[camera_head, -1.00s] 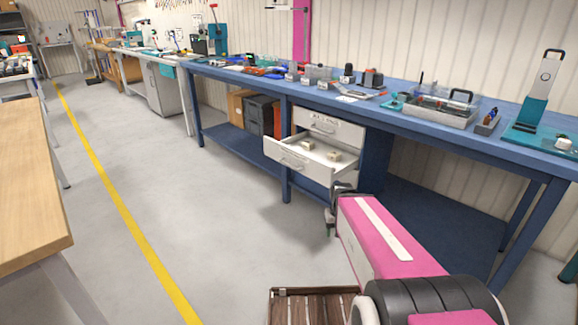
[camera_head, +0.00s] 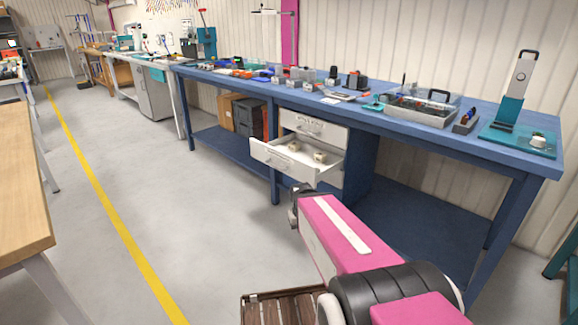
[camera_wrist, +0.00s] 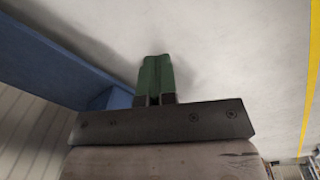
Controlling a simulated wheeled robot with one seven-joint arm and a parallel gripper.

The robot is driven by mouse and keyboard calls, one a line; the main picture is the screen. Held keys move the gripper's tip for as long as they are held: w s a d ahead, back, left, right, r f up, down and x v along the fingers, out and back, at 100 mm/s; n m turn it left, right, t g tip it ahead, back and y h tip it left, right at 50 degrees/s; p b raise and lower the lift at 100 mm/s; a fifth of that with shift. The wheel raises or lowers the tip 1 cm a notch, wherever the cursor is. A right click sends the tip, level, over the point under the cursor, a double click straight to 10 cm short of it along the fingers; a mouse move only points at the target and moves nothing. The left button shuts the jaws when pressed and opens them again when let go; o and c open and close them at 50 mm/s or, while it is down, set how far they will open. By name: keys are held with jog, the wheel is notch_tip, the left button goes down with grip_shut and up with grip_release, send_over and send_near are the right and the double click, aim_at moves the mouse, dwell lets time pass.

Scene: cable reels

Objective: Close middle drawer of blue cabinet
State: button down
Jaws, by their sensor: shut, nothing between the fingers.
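The cabinet under the blue workbench has white drawer fronts in the head view. Its middle drawer (camera_head: 283,164) is pulled well out toward the lower left, with two small pale objects inside. The top drawer (camera_head: 314,126) is in.
The blue workbench (camera_head: 420,128) carries tools and boxes. Its blue legs and lower shelf (camera_head: 232,150) flank the cabinet, with dark and brown boxes on the shelf. A wooden table (camera_head: 22,205) stands at the left. The grey floor between, with a yellow line (camera_head: 103,209), is clear.

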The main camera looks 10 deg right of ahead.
jog(key=w+d+f+n+h, duration=0.1)
jog(key=w+d+n+h, duration=0.1)
jog(key=w+n+h, duration=0.3)
jog(key=n+t+h, duration=0.9)
jog(key=n+t, duration=0.2)
jog(key=n, duration=0.8)
send_near(302, 163)
jog(key=x, duration=0.7)
jog(key=shift+d+r, duration=0.1)
jog(key=shift+d, duration=0.2)
jog(key=shift+w, duration=0.1)
jog(key=x, duration=2.1)
jog(key=shift+d+f, duration=0.25)
jog(key=shift+s+a, duration=0.1)
jog(key=shift+s, duration=0.1)
